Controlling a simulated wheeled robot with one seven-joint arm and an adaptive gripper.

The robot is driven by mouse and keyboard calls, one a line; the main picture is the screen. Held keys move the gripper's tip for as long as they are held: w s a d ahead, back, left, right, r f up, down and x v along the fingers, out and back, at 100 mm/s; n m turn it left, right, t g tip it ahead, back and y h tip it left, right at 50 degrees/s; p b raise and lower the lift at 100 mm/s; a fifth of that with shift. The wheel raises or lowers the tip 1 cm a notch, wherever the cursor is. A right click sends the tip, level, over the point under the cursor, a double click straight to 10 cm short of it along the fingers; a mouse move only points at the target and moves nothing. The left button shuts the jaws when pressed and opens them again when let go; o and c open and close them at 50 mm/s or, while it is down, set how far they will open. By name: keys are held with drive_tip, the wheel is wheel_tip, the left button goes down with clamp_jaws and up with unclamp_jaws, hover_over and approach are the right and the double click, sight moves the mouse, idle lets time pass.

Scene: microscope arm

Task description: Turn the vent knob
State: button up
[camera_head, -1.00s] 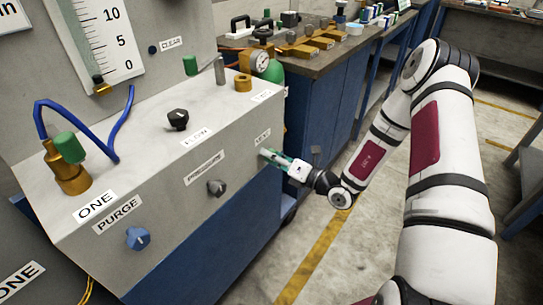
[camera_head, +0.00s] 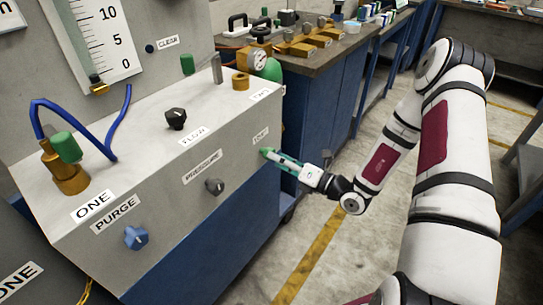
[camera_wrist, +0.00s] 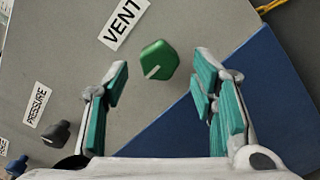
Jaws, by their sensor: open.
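The vent knob (camera_wrist: 158,60) is green with a pale pointer line, and it sits on the grey panel below the VENT label (camera_wrist: 124,22) in the wrist view. My gripper (camera_wrist: 160,82) is open, with teal finger pads on either side of the knob's line, and the knob shows just beyond the fingertips in the gap. I see no contact in the wrist view. In the head view my gripper (camera_head: 272,155) is at the right end of the panel front, close to the green knob (camera_head: 265,151), which is partly covered by the fingers.
The dark pressure knob (camera_head: 214,187) and blue purge knob (camera_head: 137,238) stick out farther left on the same grey panel (camera_head: 180,215). The black flow knob (camera_head: 176,118) is on top. Open floor (camera_head: 325,210) lies to the right of the blue cabinet.

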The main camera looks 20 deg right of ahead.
drive_tip(key=v, duration=0.8)
